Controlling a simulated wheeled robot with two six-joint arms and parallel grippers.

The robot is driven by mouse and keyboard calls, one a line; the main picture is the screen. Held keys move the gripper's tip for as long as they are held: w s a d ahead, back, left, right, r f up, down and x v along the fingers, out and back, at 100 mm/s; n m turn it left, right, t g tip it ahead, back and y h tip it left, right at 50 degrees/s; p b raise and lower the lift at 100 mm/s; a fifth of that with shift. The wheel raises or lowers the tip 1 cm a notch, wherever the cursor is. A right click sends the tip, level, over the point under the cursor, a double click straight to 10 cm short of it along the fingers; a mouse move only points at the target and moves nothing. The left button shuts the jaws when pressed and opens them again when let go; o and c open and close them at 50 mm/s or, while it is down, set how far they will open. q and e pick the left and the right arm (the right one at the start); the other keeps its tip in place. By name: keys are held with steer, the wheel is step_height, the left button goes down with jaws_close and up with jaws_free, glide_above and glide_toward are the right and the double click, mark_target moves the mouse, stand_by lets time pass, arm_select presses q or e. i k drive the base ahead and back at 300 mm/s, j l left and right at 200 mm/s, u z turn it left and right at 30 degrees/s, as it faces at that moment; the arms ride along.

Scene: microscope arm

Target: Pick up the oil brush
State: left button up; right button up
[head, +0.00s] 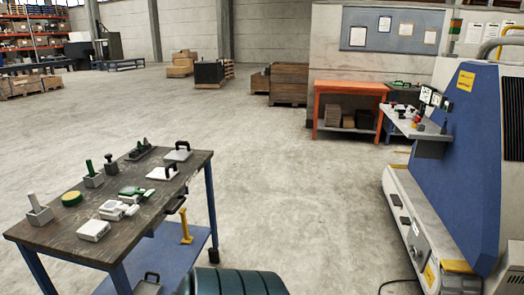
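I cannot tell for sure which thing is the oil brush. On the dark workbench (137,215) at the left, an upright pale handle (34,202) stands in a grey block at the left end. An upright green handle (89,167) stands in another grey block farther back. Either could be a brush, but no bristles show. Neither of my grippers is in view, and nothing is seen touching these things.
The bench also holds a yellow-green round tin (71,198), white-and-green devices (131,193) and black-handled plates (178,152). A dark teal ribbed drum-like object (238,284) is at the bottom edge. A blue machine (455,150) stands right. The middle floor is clear.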

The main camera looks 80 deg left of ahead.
mark_target(90, 163)
steer(key=u, duration=3.7)
steer(key=i+j, duration=0.3)
steer(key=i+z, duration=0.05)
